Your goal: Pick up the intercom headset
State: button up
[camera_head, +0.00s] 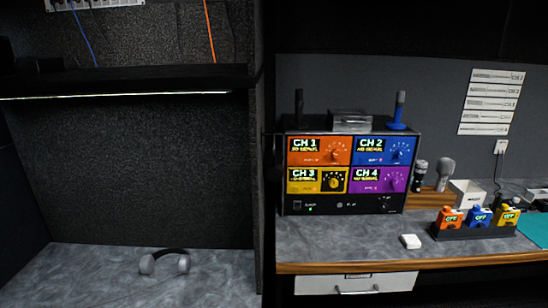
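The intercom headset (165,255) lies on a grey marbled surface (90,280) at the lower left of the head camera view. It has a dark headband and two light grey ear cups, and the band arches toward the back. Nothing touches or covers it. My gripper does not show in this view.
A dark partition (257,150) divides the headset's alcove from the desk (345,235). A lit shelf (120,80) hangs above the headset.

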aim_at(273, 172)
jog(key=u, duration=0.1)
jog(key=k, duration=1)
jog(key=z, duration=1.05)
jog(key=i, duration=1.45)
jog(key=z, duration=0.5)
jog(key=i, duration=1.7)
jog(key=u, duration=0.95)
jog(key=i, duration=0.95)
jog(key=u, duration=0.95)
jog(key=i, duration=0.35)
jog(key=u, duration=0.25)
jog(key=k, duration=0.5)
jog(key=z, duration=0.05)
